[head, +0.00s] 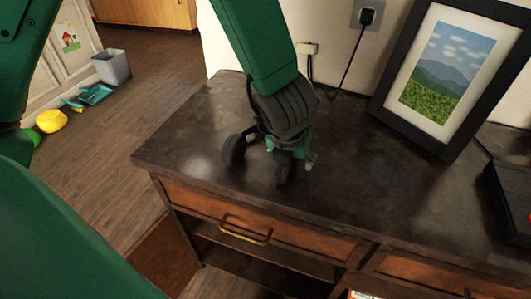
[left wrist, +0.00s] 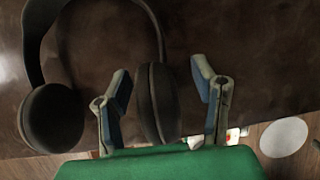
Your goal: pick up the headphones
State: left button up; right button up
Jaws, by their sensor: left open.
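Black headphones lie on the dark countertop near its left end. One ear cup (head: 235,150) shows left of my left gripper (head: 291,154) in the head view, and the other shows just below the fingers. My wrist hides much of the headband there. In the left wrist view the headphones (left wrist: 50,117) show both cups and part of the band. The right-hand cup is between the two spread fingers of my left gripper (left wrist: 160,80). I cannot tell whether either finger touches it. My right gripper is not in view.
The dark countertop (head: 370,180) has clear room right of the gripper. A framed landscape picture (head: 445,75) leans at the back right, with a black object (head: 510,200) at the right edge. A drawer handle (head: 245,232) is below the front edge. A grey bin (head: 112,67) stands on the floor.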

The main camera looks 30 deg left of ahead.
pick_arm(q)
jog(key=shift+a, duration=0.1)
grip_shut()
jog(key=shift+a, duration=0.1)
